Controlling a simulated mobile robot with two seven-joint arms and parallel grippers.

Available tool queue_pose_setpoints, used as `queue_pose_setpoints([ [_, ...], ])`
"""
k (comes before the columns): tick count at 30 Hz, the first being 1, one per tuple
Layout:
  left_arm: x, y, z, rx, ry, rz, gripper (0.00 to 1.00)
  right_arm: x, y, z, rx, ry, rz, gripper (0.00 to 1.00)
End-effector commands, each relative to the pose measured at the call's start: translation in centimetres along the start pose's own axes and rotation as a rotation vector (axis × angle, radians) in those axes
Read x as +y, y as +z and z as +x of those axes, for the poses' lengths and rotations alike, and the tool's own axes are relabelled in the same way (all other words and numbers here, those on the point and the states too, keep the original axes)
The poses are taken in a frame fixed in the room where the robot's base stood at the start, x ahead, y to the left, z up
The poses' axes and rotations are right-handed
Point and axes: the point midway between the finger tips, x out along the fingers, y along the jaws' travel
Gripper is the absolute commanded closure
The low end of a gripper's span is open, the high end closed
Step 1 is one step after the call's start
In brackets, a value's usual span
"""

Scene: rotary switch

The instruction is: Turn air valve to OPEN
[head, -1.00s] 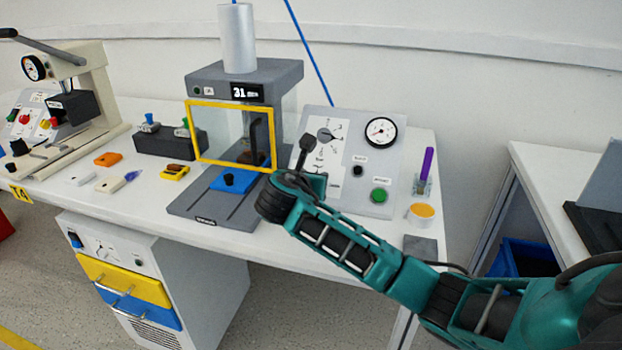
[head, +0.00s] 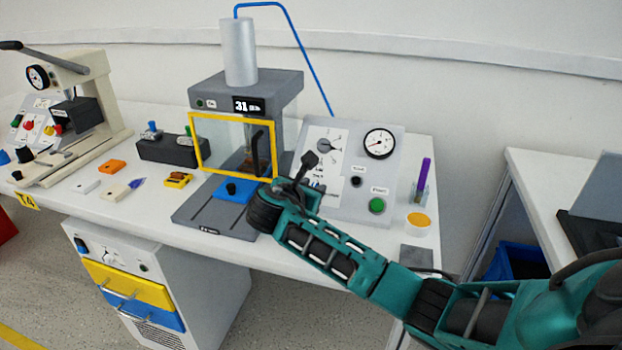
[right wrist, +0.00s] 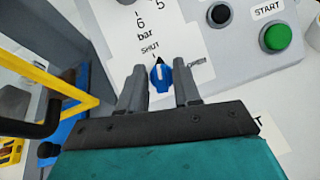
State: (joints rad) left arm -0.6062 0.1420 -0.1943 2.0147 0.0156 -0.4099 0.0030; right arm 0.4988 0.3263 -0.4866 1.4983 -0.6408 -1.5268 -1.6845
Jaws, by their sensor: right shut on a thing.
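The air valve is a small blue knob (right wrist: 160,76) with a white line, on the control panel (head: 398,150). In the right wrist view its black tip points up toward the SHUT label, and the OPEN label is to its right. My right gripper (right wrist: 160,88) has one finger on each side of the knob and is shut on it. In the head view my right arm (head: 325,243) reaches to the panel's lower left, and its wrist hides the knob. My left gripper is not in view.
The press (head: 240,92) with its yellow-framed guard (head: 196,145) stands just left of my right wrist. The green START button (head: 377,205) and a black button (head: 355,182) are on the panel, to the right.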

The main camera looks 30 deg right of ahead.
Motion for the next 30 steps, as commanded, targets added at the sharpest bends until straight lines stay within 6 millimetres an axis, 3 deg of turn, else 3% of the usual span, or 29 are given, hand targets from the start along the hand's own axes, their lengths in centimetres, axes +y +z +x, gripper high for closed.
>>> queue_pose_setpoints([
  [11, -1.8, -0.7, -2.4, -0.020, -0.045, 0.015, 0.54, 0.2, 0.3, -0.3, 0.006, -0.170, 0.314, 0.98],
  [30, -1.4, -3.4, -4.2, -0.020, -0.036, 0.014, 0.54, 0.2, 0.1, -0.1, 0.002, -0.451, 0.851, 0.98],
])
